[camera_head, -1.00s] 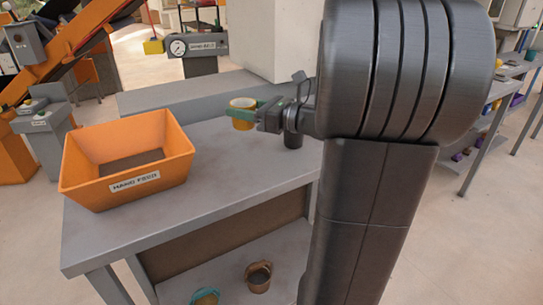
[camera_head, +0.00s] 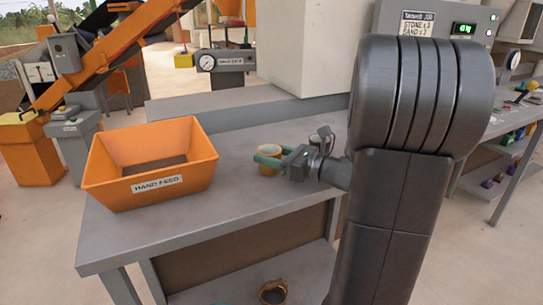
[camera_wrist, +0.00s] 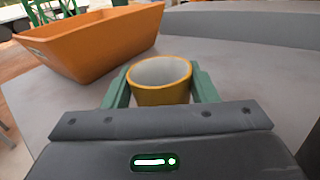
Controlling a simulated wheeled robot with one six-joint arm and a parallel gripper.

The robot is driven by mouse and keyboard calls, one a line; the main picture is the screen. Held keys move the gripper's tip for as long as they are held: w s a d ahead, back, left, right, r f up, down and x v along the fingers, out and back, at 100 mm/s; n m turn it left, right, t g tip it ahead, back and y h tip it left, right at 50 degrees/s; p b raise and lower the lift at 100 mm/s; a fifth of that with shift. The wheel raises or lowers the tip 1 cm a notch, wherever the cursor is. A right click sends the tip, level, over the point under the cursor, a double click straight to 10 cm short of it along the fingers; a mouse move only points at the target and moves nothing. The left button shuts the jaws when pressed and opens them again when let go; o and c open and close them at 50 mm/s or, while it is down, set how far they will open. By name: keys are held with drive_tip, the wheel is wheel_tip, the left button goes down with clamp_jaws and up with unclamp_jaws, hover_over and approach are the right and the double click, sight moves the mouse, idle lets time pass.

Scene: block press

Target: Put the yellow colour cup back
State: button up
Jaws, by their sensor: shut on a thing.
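The yellow colour cup (camera_head: 268,158) is upright between the green fingers of my gripper (camera_head: 267,160), over the grey bench. In the wrist view the yellow cup (camera_wrist: 160,80) shows its pale, empty-looking inside, with one finger of my gripper (camera_wrist: 160,90) on each side of it. My gripper is shut on the cup. The cup's lower part is hidden in the wrist view by my gripper's body. I cannot tell whether its base touches the bench top.
An orange hand feed bin (camera_head: 150,165) stands on the grey bench (camera_head: 215,220), left of the cup. A pale block-shaped housing (camera_head: 305,45) rises behind the bench. A brown bucket (camera_head: 273,292) is on the lower shelf. The bench front is clear.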

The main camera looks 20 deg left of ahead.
drive_tip(key=shift+f, duration=0.2)
drive_tip(key=o, duration=1.2)
drive_tip(key=shift+c, duration=0.2)
drive_tip(key=shift+r, duration=0.1)
drive_tip(key=shift+d+r, duration=0.1)
drive_tip(key=shift+r, duration=0.05)
drive_tip(key=d, duration=0.4)
drive_tip(key=d+p, duration=0.1)
drive_tip(key=d, duration=0.3)
drive_tip(key=s+d+p, duration=0.1)
drive_tip(key=d, duration=0.2)
drive_tip(key=shift+d, duration=0.4)
